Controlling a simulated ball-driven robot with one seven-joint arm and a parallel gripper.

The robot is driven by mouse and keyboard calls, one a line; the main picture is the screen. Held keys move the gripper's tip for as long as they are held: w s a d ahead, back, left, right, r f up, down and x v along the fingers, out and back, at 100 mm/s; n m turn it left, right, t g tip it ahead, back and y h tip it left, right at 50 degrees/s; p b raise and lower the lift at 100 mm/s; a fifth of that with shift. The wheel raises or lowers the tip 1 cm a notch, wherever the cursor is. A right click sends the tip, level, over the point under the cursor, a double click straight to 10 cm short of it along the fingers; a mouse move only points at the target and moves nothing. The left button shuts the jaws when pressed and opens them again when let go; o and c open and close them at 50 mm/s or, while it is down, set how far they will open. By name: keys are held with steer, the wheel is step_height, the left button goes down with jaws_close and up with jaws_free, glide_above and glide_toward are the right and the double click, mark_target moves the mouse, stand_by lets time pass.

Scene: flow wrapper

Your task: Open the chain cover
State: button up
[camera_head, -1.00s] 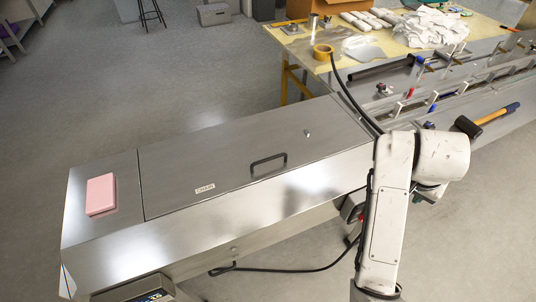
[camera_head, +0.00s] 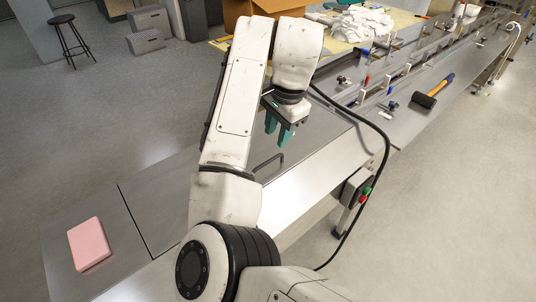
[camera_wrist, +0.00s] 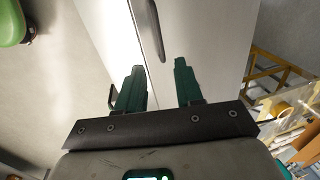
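The chain cover (camera_head: 160,195) is a flat, shut steel lid on the long machine housing, partly hidden behind my arm in the head view. Its dark bar handle (camera_head: 268,164) stands up near the front edge; its left part is partly hidden by my arm. My gripper (camera_head: 278,132), with green fingers, hangs above the cover, beyond the handle in the picture. In the wrist view the handle (camera_wrist: 154,28) lies ahead, roughly in line with the gap between the fingers of my gripper (camera_wrist: 158,70). The fingers are apart, with nothing between them and not touching the handle.
A pink block (camera_head: 88,244) lies on the housing left of the cover's seam. A control box with red and green buttons (camera_head: 357,190) and a black cable are at the front side. A cluttered table stands behind.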

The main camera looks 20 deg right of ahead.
mark_target(271, 159)
steer(key=f, duration=0.3)
steer(key=w+f, duration=0.1)
steer(key=f, duration=0.5)
steer(key=shift+w+a+p, duration=0.25)
steer(key=shift+w+p, duration=0.05)
steer(key=shift+w, duration=0.05)
jaws_close()
stand_by(0.9)
